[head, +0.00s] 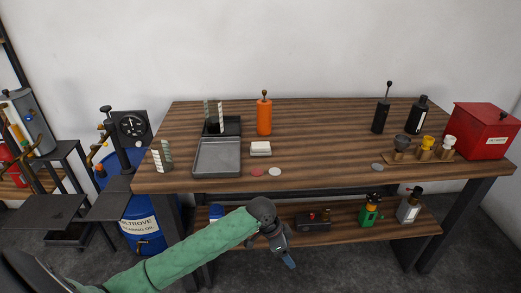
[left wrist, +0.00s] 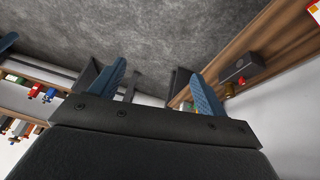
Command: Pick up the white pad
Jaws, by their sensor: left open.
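The white pad (head: 261,148), a small pale block, lies on the wooden table top, right of the grey metal tray, in the head view. It is not clearly seen in the left wrist view. My left gripper (head: 288,260) hangs in front of the table, below the level of its top and well away from the pad. The left wrist view shows its two blue fingers (left wrist: 160,84) spread apart with nothing between them. My right gripper is in neither view.
The grey tray (head: 217,157) is left of the pad; a red disc (head: 257,171) and a pale disc (head: 275,171) lie in front. An orange cylinder (head: 264,115) stands behind. The table's front edge and lower shelf (head: 345,223) are near my arm.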

